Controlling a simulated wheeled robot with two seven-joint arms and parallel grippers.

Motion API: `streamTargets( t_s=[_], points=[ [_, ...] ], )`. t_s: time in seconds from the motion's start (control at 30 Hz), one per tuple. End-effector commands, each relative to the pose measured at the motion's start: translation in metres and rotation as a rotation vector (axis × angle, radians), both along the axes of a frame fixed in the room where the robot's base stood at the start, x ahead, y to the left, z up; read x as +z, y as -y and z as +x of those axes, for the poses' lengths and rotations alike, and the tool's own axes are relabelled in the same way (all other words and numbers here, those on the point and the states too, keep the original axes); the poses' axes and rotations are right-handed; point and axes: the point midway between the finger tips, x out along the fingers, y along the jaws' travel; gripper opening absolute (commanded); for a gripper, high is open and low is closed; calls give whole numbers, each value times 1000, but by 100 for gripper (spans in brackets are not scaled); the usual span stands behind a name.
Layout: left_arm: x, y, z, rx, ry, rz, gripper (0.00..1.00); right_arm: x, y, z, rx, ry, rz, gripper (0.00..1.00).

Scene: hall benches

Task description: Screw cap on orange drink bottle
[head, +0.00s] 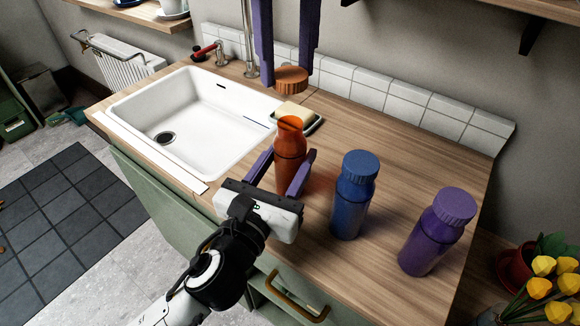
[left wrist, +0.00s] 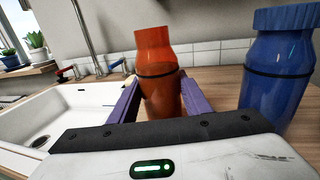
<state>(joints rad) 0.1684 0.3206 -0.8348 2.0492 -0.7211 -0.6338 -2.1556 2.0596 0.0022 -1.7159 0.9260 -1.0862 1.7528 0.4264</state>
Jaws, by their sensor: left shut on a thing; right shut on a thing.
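The orange bottle (head: 290,165) stands upright on the wooden counter with its neck open. My left gripper (head: 283,168) is shut on it from the near side; the left wrist view shows the bottle (left wrist: 160,88) between the purple fingers of this gripper (left wrist: 162,100). An orange ribbed cap (head: 291,80) is above the bottle in the head view. My right gripper (head: 286,76) comes down from the top and is shut on the cap. A gap shows between the cap and the bottle's mouth. The left wrist view shows neither cap nor right gripper.
A capped blue bottle (head: 354,195) stands right of the orange one, and a capped purple bottle (head: 438,232) farther right. A white sink (head: 185,175) is on the left. A sponge on a dark dish (head: 312,124) lies behind the orange bottle. A tiled backsplash (head: 400,97) runs behind.

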Motion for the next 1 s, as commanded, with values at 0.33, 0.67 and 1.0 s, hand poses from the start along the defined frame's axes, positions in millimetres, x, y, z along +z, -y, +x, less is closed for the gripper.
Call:
streamTargets(
  t_s=[0.33, 0.67, 1.0],
  points=[
    [0, 0, 0, 0, 0, 0, 3, -30, 1, 0, 1, -4, 1, 18],
    [0, 0, 0, 0, -1, 0, 3, -50, 0, 1, 0, -1, 5, 18],
    [0, 0, 0, 0, -1, 0, 3, -50, 0, 1, 0, -1, 5, 18]
  ],
)
